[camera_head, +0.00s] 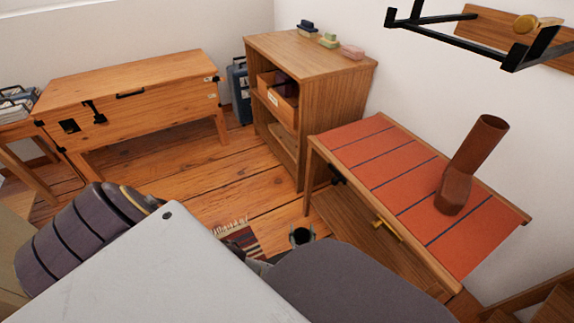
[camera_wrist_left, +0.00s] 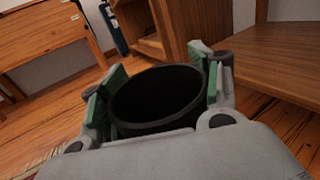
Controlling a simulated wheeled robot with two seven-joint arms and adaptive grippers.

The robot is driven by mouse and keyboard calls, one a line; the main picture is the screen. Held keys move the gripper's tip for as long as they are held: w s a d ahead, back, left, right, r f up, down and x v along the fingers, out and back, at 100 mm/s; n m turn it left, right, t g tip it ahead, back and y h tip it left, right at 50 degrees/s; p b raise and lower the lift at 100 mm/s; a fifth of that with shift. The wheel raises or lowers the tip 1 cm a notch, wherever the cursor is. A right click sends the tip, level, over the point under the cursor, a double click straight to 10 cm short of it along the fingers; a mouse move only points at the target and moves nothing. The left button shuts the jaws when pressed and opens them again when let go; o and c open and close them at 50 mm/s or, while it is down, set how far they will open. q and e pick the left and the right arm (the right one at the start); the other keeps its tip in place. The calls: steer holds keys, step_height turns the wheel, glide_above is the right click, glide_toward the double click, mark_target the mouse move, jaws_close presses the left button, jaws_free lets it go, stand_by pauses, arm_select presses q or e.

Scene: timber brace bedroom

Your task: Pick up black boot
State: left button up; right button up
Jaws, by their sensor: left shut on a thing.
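The black boot (camera_head: 301,235) is low over the floor in front of the red-topped bench, mostly hidden behind my own arm in the head view. In the left wrist view its round dark opening (camera_wrist_left: 158,98) faces the camera, between the green finger pads. My left gripper (camera_wrist_left: 155,92) is shut on the boot's shaft, with one finger on each side. The boot's foot is hidden, so I cannot tell whether it touches the floor. My right gripper is not in view.
A brown boot (camera_head: 466,175) stands on the red-topped bench (camera_head: 345,147). A wooden shelf unit (camera_head: 313,110) and a wooden chest on legs (camera_head: 150,105) stand behind. A striped rug (camera_head: 240,237) lies near the boot. Open plank floor (camera_head: 195,180) lies between the furniture.

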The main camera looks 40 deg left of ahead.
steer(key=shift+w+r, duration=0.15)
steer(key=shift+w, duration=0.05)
arm_select(q)
steer(key=shift+r, duration=0.15)
steer(key=shift+r+p, duration=0.85)
steer(key=shift+r, duration=0.05)
step_height(320, 180, up, 8)
steer(key=p, duration=0.5)
steer(key=shift+p, duration=0.4)
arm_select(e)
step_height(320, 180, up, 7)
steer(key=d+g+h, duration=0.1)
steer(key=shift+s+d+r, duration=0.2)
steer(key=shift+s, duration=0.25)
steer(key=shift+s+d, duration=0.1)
